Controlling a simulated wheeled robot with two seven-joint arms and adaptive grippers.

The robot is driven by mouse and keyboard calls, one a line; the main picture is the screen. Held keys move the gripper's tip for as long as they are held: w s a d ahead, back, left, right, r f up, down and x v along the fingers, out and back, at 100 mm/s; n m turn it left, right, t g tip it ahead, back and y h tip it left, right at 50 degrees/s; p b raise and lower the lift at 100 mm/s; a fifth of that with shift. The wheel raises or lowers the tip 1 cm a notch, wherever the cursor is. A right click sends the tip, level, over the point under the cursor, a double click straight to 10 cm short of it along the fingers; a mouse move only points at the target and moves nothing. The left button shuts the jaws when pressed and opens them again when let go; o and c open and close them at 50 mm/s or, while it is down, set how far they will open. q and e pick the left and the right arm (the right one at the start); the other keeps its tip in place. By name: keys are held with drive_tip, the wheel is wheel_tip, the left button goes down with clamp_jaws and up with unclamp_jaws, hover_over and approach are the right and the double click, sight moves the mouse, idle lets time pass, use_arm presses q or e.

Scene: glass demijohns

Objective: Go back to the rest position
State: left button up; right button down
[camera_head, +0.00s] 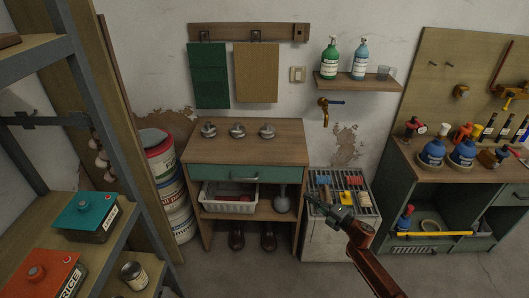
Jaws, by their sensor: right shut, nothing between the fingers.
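My right gripper (314,202) is at the end of my reddish-brown arm, which comes in from the lower right. It is shut and empty. In the picture it overlaps the left edge of the pale crate-like unit with colored items on top; I cannot tell its height above it. My left arm and left gripper are out of view.
A wooden cabinet (245,138) with a green drawer stands at the middle back. A green workbench (400,195) with blue jugs (432,153) is at right. The pale unit (325,243) stands between. Floor in front is clear.

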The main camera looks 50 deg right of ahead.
drive_tip(key=shift+f, duration=0.1)
